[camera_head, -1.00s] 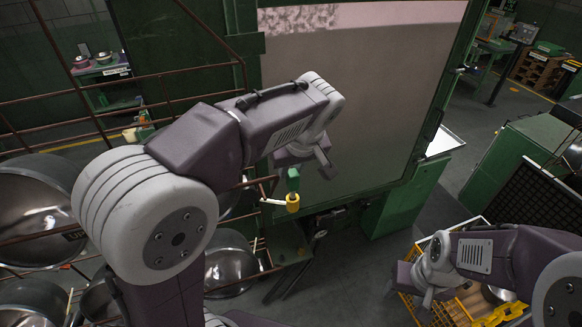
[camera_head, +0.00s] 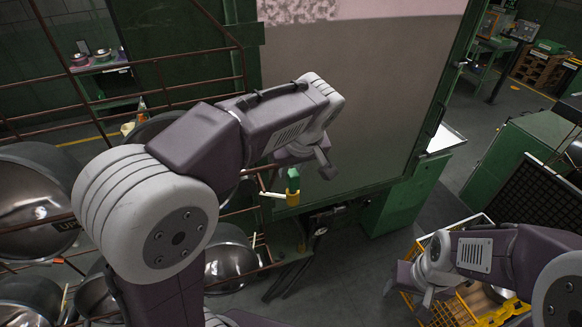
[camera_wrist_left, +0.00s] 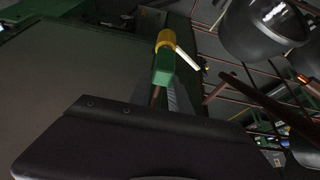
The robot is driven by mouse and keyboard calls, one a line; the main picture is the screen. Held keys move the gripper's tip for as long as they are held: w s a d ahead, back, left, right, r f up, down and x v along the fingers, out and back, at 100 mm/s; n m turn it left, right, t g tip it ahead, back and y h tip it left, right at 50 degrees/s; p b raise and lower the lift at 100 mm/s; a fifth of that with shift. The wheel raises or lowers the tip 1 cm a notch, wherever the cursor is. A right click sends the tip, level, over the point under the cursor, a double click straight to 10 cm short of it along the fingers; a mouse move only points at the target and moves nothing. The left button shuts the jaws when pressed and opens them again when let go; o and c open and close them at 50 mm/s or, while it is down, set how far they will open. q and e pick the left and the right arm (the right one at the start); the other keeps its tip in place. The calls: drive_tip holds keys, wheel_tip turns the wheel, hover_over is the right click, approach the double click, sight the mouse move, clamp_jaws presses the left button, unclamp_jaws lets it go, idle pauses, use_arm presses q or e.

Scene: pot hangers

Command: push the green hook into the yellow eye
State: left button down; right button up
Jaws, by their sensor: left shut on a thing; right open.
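The green hook (camera_head: 293,180) points down from my left gripper (camera_head: 302,160), which is shut on it. The yellow eye (camera_head: 292,198) is at the end of a pale bar on the rusty rack, directly below the hook. In the head view the hook's lower end meets the top of the eye. In the left wrist view the green hook (camera_wrist_left: 163,66) reaches the yellow eye (camera_wrist_left: 166,40), and they overlap. How deep the hook sits is hidden. My right gripper (camera_head: 411,287) is open and empty at the lower right.
A rusty rack (camera_head: 160,88) with several steel pots (camera_head: 30,195) fills the left side. A large grey panel in a green frame (camera_head: 400,178) stands behind my left gripper. A yellow crate (camera_head: 462,308) is below my right arm.

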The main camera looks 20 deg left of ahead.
use_arm(q)
drive_tip(key=shift+f+b, duration=0.55)
drive_tip(key=shift+f, duration=0.15)
drive_tip(key=c, duration=1.1)
unclamp_jaws()
drive_tip(key=shift+r, duration=0.1)
drive_tip(key=b+v, duration=0.1)
drive_tip(key=v, duration=0.8)
drive_tip(key=shift+d, duration=0.1)
